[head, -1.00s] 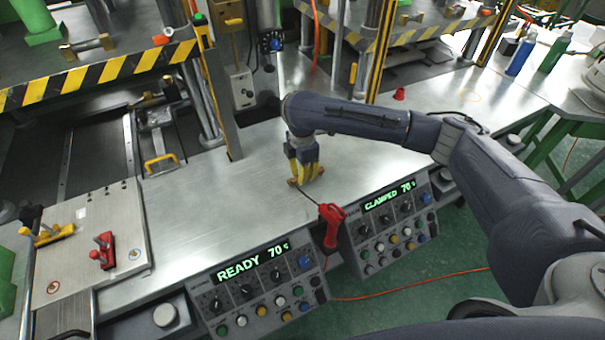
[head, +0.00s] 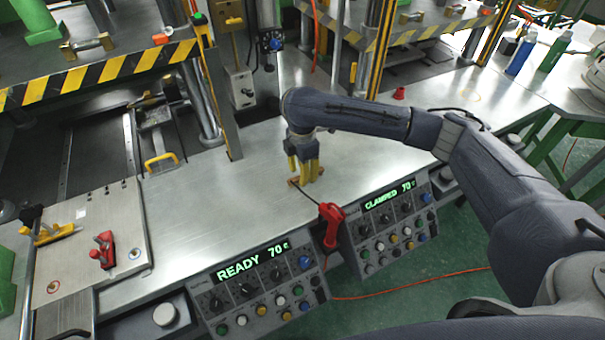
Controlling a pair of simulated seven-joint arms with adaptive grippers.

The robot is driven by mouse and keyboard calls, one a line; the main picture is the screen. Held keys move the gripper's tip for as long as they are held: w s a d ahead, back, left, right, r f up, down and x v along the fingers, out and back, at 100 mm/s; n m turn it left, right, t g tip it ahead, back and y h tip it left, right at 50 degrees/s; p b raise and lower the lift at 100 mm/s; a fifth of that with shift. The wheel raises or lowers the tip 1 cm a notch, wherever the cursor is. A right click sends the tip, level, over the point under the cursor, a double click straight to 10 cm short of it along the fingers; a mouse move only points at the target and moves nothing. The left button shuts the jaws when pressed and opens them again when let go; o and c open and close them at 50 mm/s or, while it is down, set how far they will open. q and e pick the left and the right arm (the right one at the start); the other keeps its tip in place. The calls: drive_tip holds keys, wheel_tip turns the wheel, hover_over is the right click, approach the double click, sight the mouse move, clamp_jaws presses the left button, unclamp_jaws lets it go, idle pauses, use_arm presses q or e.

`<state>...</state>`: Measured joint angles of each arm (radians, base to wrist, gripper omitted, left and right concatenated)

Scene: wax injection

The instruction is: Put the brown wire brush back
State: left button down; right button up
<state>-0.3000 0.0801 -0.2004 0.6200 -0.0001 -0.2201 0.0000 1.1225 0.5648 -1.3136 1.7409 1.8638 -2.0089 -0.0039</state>
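The brown wire brush (head: 293,182) is on the bare steel bench, near its front edge behind the gap between the two control panels. Only small brown parts of it show beside the yellow fingers. My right gripper (head: 305,177) points down over it from the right arm, with its fingers drawn in about the brush's middle. The brush looks low, at or very near the bench top; I cannot tell whether it touches. My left gripper is out of view.
A red-handled tool (head: 331,214) hangs at the bench edge close in front of the gripper. Control panels (head: 255,285) line the front. A plate (head: 90,245) with yellow and red clamps lies at left. The bench middle (head: 215,190) is clear.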

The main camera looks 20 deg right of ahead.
wheel_tip(320, 180, up, 11)
drive_tip(key=shift+r, duration=0.2)
idle(0.4)
drive_tip(key=shift+a+f, duration=0.1)
idle(0.3)
